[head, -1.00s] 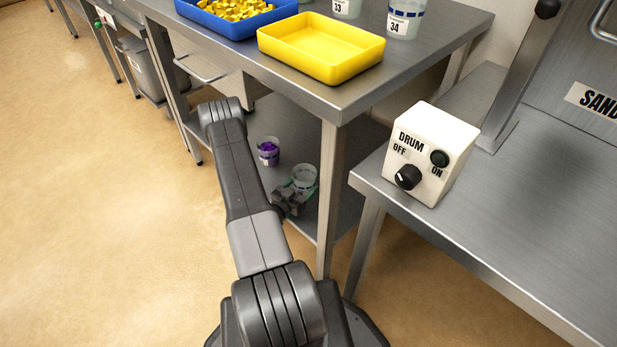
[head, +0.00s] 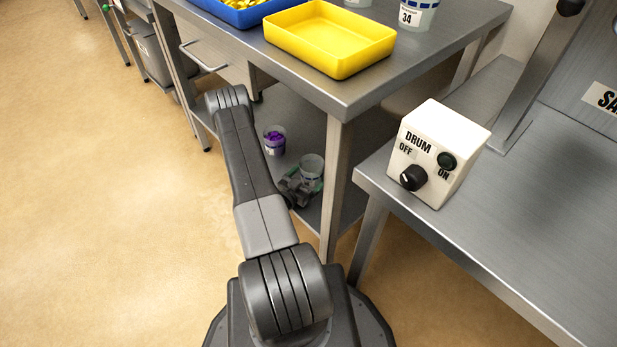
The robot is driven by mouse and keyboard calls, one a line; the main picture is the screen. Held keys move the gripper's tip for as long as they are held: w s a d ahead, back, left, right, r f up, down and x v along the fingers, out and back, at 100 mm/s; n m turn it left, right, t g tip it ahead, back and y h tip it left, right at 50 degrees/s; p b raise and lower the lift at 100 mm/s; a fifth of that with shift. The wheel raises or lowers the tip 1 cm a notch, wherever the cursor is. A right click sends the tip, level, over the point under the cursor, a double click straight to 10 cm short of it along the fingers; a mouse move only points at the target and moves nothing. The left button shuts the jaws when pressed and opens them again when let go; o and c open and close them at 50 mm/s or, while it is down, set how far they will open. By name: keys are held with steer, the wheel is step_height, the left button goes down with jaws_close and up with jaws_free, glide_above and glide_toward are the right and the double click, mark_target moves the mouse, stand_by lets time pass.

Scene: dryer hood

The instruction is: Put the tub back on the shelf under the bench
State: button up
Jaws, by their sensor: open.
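A small clear tub (head: 312,168) stands upright on the metal shelf (head: 297,117) under the bench, near the front right leg. My gripper (head: 304,187) is at this tub, low over the shelf. Its jaws are open; whether they still touch the tub I cannot tell. Part of the tub's lower side is hidden by the gripper. A second tub (head: 274,140) with purple contents stands on the same shelf, further back to the left. The bench (head: 345,92) is above them.
The bench top holds a yellow tray (head: 330,40), a blue tray (head: 232,12) and a tub marked 34 (head: 411,14). A white DRUM switch box (head: 437,153) sits on the right-hand table (head: 510,225). The floor on the left (head: 110,200) is clear.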

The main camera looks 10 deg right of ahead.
steer(key=shift+r, duration=0.15)
steer(key=shift+s+a+p, duration=0.15)
steer(key=shift+a+p, duration=0.05)
steer(key=shift+p, duration=0.1)
steer(key=p+v, duration=0.1)
steer(key=v, duration=1)
steer(key=shift+s+a, duration=0.15)
